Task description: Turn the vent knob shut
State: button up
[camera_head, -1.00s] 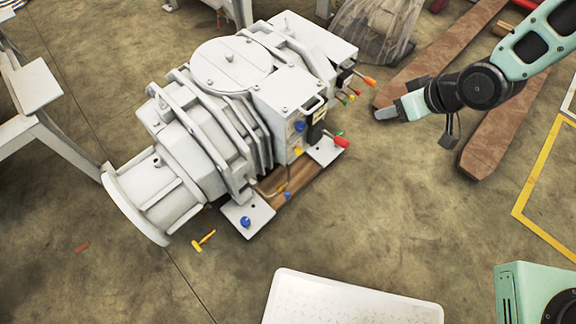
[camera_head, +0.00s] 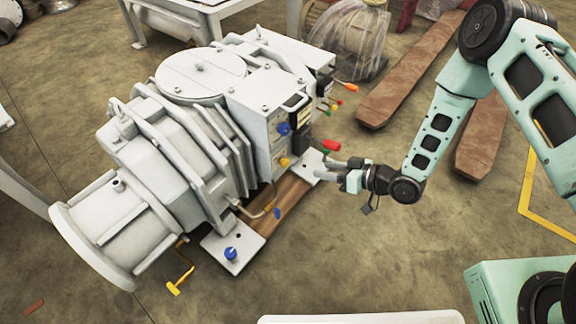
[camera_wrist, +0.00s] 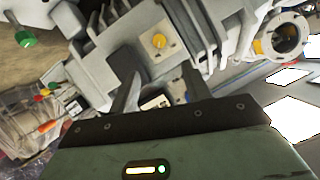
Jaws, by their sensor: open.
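The pale grey vacuum pump (camera_head: 170,150) stands on the floor left of my gripper. Its side panel carries a blue knob (camera_head: 284,128) and, below it, a yellow knob (camera_head: 284,161). I cannot tell which knob is the vent knob. A red-tipped handle (camera_head: 331,145) sticks out above my gripper. My gripper (camera_head: 335,172) is open and empty, near the panel and the pump's foot plate. In the wrist view the yellow knob (camera_wrist: 159,41) sits on a white square plate beyond the fingers. The blue panel knob is not clearly visible there.
An orange-tipped handle (camera_head: 345,86) sticks out behind. A green knob (camera_wrist: 25,38) is at the wrist view's upper left. A blue knob (camera_head: 231,254) is on a foot plate, and a yellow crank (camera_head: 180,285) is low beside the pump. Wooden beams (camera_head: 412,75) lie behind my arm.

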aim_at(288, 162)
jog(key=b+x, duration=0.3)
jog(key=x, duration=1)
jog(key=shift+a+f+b, duration=0.1)
jog(key=shift+f+b, duration=0.05)
jog(key=shift+b, duration=0.25)
jog(key=c, duration=1)
